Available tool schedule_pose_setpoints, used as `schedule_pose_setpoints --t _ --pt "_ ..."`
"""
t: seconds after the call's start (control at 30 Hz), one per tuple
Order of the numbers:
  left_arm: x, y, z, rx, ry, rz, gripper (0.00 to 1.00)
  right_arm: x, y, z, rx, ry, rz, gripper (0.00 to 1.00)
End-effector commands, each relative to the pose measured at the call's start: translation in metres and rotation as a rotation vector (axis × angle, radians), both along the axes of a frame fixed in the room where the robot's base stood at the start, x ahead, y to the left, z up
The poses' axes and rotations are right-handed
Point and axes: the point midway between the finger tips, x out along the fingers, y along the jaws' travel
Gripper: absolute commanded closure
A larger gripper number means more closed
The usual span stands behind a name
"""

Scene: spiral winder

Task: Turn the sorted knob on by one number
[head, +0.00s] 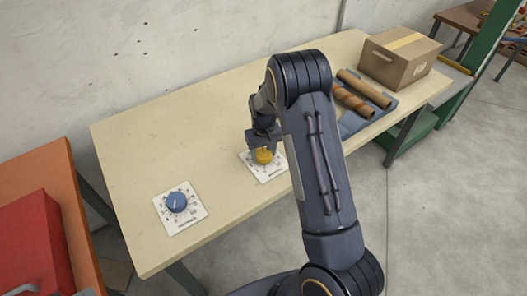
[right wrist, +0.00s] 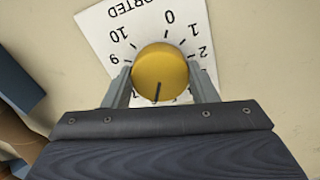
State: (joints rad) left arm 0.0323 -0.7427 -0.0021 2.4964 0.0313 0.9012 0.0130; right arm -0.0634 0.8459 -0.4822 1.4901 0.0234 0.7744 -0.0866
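The yellow sorted knob (head: 264,156) sits on a white dial card (head: 268,176) near the table's front edge. In the right wrist view the yellow knob (right wrist: 159,72) shows upside-down lettering ending in "ORTED" above it and the numbers 9, 10, 0, 1 and 2 around it. Its dark pointer line points toward the bottom of the picture; the number there is hidden by my gripper. My right gripper (right wrist: 160,88) has one finger on each side of the knob, and both appear to touch it. My left gripper is not in view.
A blue knob (head: 177,201) on its own white card (head: 194,219) lies to the left. A cardboard box (head: 398,62) and brown rolls (head: 352,100) on a blue mat are at the right end of the table (head: 135,150). The table's left half is mostly clear.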

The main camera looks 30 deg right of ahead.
Motion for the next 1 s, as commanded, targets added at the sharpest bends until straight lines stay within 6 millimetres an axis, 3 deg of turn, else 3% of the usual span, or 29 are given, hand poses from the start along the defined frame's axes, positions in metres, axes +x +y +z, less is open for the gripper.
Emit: schedule_pose_setpoints --t 0.13,0.47,1.0 --pt "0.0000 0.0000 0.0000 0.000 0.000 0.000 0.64 0.0001 -0.0001 0.0003 0.000 0.000 0.000 0.70" --pt "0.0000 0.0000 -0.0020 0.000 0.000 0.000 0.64 0.0003 -0.0002 0.0001 -0.001 -0.001 -0.061 0.70" --pt "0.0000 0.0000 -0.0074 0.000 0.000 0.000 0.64 0.0005 -0.0001 0.0008 -0.001 -0.001 -0.407 0.70"
